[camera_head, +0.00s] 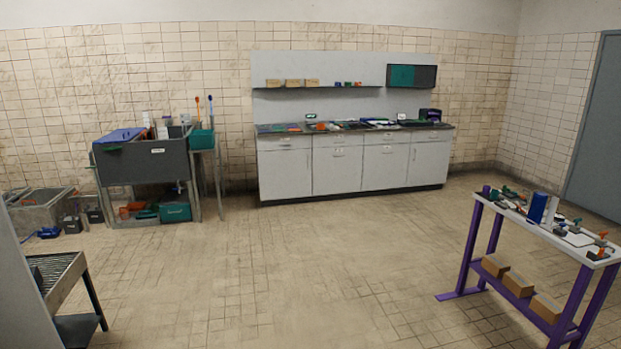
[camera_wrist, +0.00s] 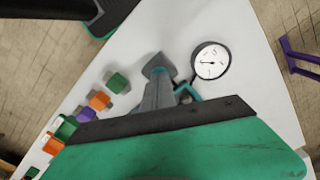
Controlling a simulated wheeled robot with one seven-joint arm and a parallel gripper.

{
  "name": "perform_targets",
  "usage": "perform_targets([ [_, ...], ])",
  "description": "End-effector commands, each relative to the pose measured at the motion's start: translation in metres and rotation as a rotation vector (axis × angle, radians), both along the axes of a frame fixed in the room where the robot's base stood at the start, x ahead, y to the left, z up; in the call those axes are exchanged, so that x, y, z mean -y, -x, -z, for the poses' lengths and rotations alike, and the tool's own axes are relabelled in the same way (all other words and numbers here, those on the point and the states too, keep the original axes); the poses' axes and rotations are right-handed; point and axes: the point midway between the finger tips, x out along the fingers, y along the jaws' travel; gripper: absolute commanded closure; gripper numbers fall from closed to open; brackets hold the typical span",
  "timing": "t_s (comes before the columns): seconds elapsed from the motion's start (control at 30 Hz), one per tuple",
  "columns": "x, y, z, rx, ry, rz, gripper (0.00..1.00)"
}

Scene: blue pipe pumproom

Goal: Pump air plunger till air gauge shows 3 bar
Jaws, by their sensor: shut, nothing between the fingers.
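A round white air gauge (camera_wrist: 211,62) with a dark rim sits over a white table top in the wrist view. Its dial faces the camera, with a short dark needle near the middle; the numbers are too small to read. A teal pipe (camera_wrist: 186,90) runs beside it. My gripper (camera_wrist: 158,64) shows as grey fingers closed to a point, left of the gauge and apart from it in the picture. It is shut and empty. I cannot pick out the air plunger for sure; my green and dark gripper body hides the lower part of the wrist view.
Small green, purple and orange blocks or knobs (camera_wrist: 98,100) line the table's left edge. In the head view, a purple-legged table (camera_head: 482,196) with small fittings stands at right. Cabinets (camera_head: 340,165) and a grey bin (camera_head: 145,162) line the back wall. The middle floor is clear.

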Motion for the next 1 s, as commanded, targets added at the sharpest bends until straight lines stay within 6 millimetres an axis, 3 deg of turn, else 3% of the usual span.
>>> perform_targets([
  [0.6, 0.000, 0.000, -0.070, 0.000, 0.000, 0.000, 1.00],
  [0.93, 0.000, 0.000, -0.073, 0.000, 0.000, -0.002, 1.00],
  [1.0, -0.002, -0.009, -0.076, 0.000, 0.005, -0.027, 1.00],
])
